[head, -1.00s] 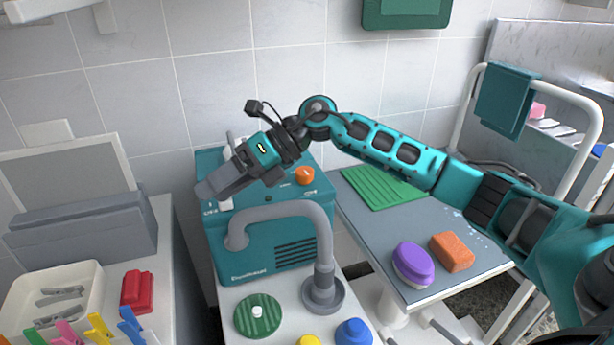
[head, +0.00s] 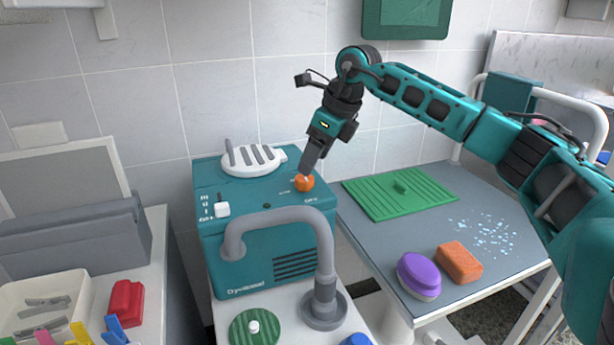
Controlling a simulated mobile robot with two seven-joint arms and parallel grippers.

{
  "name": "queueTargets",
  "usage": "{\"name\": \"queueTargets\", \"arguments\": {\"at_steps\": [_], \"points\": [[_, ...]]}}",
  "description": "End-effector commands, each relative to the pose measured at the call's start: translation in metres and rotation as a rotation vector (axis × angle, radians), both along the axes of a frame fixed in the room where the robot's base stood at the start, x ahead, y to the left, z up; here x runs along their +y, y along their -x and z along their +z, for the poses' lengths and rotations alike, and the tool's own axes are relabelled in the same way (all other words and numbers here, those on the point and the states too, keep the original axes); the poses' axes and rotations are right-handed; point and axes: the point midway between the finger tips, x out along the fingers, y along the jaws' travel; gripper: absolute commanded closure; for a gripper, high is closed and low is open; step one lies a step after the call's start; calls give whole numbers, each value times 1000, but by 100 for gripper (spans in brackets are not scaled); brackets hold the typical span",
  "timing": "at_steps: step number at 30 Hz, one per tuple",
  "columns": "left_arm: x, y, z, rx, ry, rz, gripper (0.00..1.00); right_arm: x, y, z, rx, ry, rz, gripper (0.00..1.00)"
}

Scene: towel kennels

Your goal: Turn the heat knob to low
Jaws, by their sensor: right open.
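The orange heat knob (head: 304,183) sits on the sloped top panel of the teal dryer unit (head: 240,275), near its right side. Small white labels are printed around it, too small to read surely. My right gripper (head: 308,172) points down at the knob, its fingertips right at the knob's top. It is open; I cannot tell whether the fingers touch the knob. They hide part of its top, so its pointer direction is unclear. A white slider switch (head: 222,209) is at the left of the panel. My left gripper is not in view.
A white slotted piece (head: 252,160) lies on the unit's back. A grey curved pipe (head: 325,260) rises in front. On the grey table at right are a green ribbed mat (head: 385,193), a purple brush (head: 419,275) and an orange sponge (head: 459,262). A clothespin bin (head: 80,300) is at left.

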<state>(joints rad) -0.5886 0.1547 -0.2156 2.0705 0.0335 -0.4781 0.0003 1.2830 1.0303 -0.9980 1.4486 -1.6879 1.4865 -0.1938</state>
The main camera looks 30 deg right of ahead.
Motion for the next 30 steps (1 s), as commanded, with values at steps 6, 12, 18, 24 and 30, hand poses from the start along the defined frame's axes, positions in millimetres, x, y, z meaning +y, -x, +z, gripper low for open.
{"name": "queueTargets", "arguments": {"at_steps": [6, 12, 18, 24, 30], "points": [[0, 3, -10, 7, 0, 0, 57, 8, -12, -35, 2, -1, 1, 32], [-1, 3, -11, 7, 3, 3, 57, 10, -16, -46, 0, -1, 0, 32], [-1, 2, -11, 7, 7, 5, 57, 11, -17, -47, 0, -1, 0, 32], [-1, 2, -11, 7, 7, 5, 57, 11, -17, -47, 0, -1, 0, 43], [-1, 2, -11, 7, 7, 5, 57, 11, -17, -46, 0, -1, 0, 63]]}}
